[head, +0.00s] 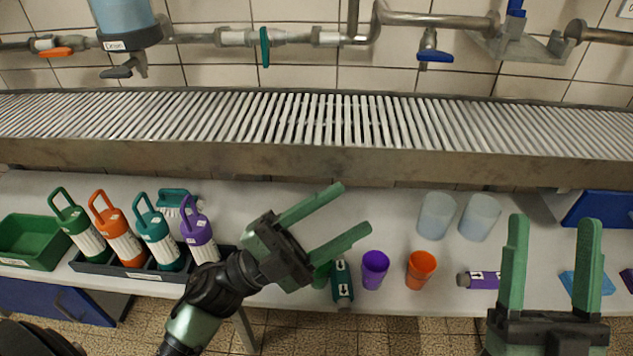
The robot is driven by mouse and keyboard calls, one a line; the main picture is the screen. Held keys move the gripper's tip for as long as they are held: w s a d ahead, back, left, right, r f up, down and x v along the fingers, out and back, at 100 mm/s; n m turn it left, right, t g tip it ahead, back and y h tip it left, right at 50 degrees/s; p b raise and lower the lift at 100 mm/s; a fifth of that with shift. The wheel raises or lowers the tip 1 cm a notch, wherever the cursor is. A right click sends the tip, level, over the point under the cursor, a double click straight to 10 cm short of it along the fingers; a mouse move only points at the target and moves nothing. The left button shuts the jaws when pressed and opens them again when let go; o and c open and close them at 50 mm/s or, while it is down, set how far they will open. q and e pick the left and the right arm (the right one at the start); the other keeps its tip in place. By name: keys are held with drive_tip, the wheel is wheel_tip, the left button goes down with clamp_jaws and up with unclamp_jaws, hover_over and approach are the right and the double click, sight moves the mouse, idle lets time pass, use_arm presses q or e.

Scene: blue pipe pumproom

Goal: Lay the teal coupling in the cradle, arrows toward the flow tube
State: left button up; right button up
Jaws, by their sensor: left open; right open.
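The teal coupling (342,283) lies near the front edge of the table, with white arrow labels; the arrows seem to point toward the front edge. My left gripper (353,208) is open and empty, its fingers reaching up and right above the table, behind the coupling in the picture. My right gripper (553,220) is open and empty at the right, well away from the coupling. A steel bracket (522,50) in a gap of the wall pipe at top right may be the cradle; its inside is unclear. I cannot tell which part is the flow tube.
A purple cup (375,268), an orange cup (421,268) and a purple coupling (482,281) stand or lie right of the teal one. A green cup (320,275) is partly hidden. Clear tumblers (436,215) stand behind. A slatted steel shelf (300,155) spans below the pipe.

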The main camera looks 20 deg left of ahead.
use_arm(q)
wheel_tip(320, 180, up, 7)
drive_tip(key=s+a+n+t+y, duration=0.1)
drive_tip(key=a+n+t+y, duration=0.1)
drive_tip(key=n+t+y, duration=1)
drive_tip(key=n+y, duration=0.1)
drive_tip(key=n, duration=0.7)
drive_tip(key=shift+a+f+n, duration=0.15)
drive_tip(key=shift+n, duration=0.15)
